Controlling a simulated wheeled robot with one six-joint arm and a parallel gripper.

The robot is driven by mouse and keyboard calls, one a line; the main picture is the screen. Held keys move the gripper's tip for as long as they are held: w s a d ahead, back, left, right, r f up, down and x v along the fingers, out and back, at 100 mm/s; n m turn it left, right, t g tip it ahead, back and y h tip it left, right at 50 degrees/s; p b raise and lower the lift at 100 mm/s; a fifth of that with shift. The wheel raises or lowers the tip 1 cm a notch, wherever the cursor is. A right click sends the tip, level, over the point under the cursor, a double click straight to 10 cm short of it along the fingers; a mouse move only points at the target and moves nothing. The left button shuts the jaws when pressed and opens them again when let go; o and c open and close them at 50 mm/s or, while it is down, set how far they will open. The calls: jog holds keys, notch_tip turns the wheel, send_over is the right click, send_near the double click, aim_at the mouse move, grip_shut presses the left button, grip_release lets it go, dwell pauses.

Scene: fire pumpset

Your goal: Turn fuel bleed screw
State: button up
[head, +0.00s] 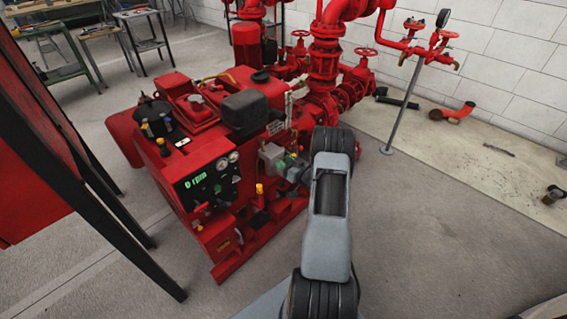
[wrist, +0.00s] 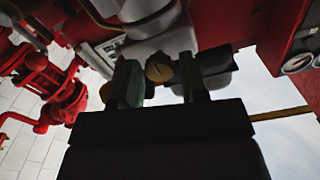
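The fuel bleed screw looks like a small round brass-coloured head (wrist: 158,68) with a dark slot, in the wrist view. It sits below a pale grey fitting (wrist: 150,38). My gripper (wrist: 161,76) is open, with one finger on each side of the screw head. The left finger looks close to the head and a gap shows on the right; I cannot tell whether either finger touches it. In the head view my gripper (head: 284,163) is at the near side of the red engine (head: 215,130), and the screw cannot be made out there.
A control panel (head: 210,180) with gauges and a green display is left of my gripper. Red pipes and valves (head: 325,65) stand behind it. A dark box (head: 245,110) sits on the engine. The floor to the right is mostly clear.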

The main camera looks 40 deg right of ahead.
jog(key=shift+w, duration=0.25)
jog(key=c, duration=0.6)
jog(key=shift+c, duration=0.2)
